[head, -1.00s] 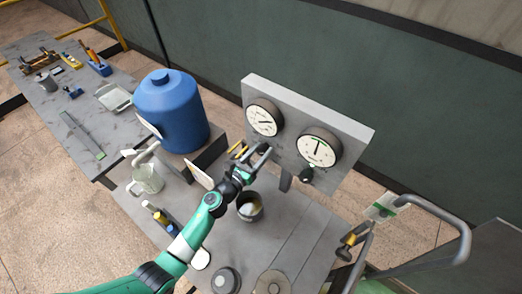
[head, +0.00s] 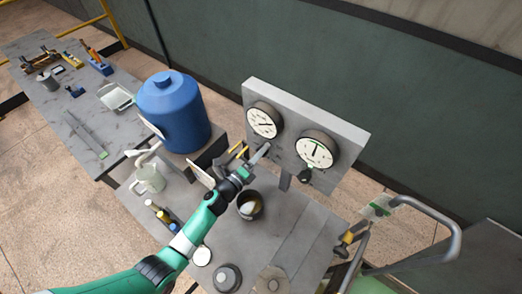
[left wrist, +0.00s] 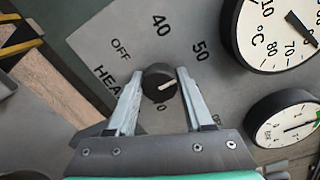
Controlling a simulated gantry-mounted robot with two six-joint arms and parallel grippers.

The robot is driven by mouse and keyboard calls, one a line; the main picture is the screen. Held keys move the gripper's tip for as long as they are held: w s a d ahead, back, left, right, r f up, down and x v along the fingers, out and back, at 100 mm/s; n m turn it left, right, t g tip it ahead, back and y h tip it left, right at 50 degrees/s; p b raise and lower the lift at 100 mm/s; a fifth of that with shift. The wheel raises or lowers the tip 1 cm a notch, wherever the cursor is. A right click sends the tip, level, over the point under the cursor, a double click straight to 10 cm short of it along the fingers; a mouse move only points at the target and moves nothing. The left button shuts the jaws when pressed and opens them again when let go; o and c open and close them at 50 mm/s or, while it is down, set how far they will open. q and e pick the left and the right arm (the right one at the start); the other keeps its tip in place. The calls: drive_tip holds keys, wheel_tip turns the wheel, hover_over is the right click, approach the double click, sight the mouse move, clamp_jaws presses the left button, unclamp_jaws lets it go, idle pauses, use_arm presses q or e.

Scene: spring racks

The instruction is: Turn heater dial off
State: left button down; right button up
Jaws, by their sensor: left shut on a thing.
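The heater dial (left wrist: 157,90) is a round black knob with a pale pointer line, on a grey panel (head: 345,132). In the left wrist view, the labels OFF, 40 and 50 are printed around it. Its pointer line aims to the right and slightly up, away from the OFF label (left wrist: 121,48). My left gripper (head: 261,153) is at the lower left of the panel in the head view. In the left wrist view, the left gripper (left wrist: 159,77) has one finger on each side of the dial and is shut on it. The gripper hides the dial in the head view.
Two round gauges, a left one (head: 263,121) and a right one (head: 315,151), sit above on the panel. A second black knob (head: 305,174) is below the right gauge. A blue tank (head: 172,112), a glass mug (head: 149,179) and a dark pot (head: 249,205) stand near my arm.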

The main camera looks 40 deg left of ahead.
use_arm(q)
drive_tip(key=n+p, duration=0.1)
drive_tip(key=n, duration=0.4)
drive_tip(key=shift+r+n, duration=0.1)
drive_tip(key=shift+n, duration=0.2)
drive_tip(key=n+p, duration=0.2)
drive_tip(key=n, duration=0.9)
drive_tip(key=shift+h+p, duration=0.3)
drive_tip(key=shift+p, duration=0.1)
drive_tip(key=n, duration=0.6)
drive_tip(key=shift+n, duration=0.3)
drive_tip(key=shift+c, duration=1.4)
unclamp_jaws()
drive_tip(key=shift+f, duration=0.2)
